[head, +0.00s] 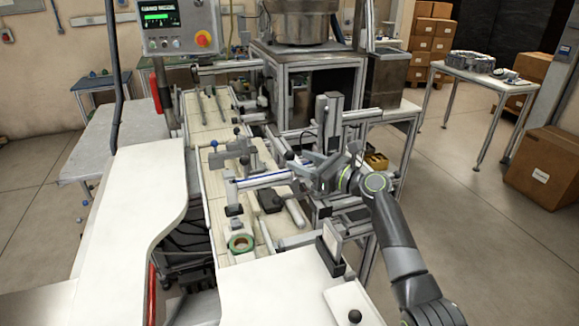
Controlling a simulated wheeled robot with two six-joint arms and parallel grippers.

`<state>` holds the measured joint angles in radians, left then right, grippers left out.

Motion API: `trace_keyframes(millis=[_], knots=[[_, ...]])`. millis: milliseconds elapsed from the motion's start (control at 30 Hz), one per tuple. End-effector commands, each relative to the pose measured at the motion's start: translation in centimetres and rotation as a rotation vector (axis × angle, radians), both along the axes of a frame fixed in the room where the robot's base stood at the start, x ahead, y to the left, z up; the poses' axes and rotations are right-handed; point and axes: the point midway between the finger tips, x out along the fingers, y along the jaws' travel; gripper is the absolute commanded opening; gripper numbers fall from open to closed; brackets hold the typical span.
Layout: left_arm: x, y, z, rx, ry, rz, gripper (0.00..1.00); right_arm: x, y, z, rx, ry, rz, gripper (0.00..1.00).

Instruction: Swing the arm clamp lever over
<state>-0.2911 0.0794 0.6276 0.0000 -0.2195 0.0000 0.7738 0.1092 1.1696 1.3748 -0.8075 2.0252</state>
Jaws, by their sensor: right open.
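A grey arm mechanism (258,182) with a blue strip reaches across the cream work deck in the head view. I cannot tell for sure which part is the clamp lever. My right gripper (303,170) is open, at the right end of this mechanism. I cannot tell whether it touches anything. A tape reel (240,243) with a green edge lies on the near part of the deck. My left gripper is not in view.
A control box (177,28) with a green screen and red button stands at the back left. A curved white panel (130,215) borders the deck on the left. A metal bowl (297,22) sits on a frame behind. Boxes (548,165) stand on the floor at right.

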Motion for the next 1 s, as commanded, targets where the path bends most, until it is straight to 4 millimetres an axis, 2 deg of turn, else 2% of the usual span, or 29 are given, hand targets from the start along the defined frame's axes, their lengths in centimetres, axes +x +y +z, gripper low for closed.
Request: trace_keyframes(millis=[33, 300, 800, 833, 1000], knots=[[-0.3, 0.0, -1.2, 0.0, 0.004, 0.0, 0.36, 0.5, 0.7, -0.5, 0.001, -0.002, 0.001, 0.47], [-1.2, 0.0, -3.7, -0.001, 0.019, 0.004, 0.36, 2.4, 3.0, -0.3, 0.001, -0.001, 0.001, 0.47], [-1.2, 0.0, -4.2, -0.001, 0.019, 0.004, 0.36, 3.0, 3.8, 0.0, -0.001, 0.001, 0.0, 0.47], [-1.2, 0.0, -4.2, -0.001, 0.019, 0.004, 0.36, 3.0, 3.8, 0.0, -0.001, 0.001, 0.0, 0.46], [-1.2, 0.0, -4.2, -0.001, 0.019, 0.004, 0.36, 3.0, 3.8, 0.0, -0.001, 0.001, 0.0, 0.24]])
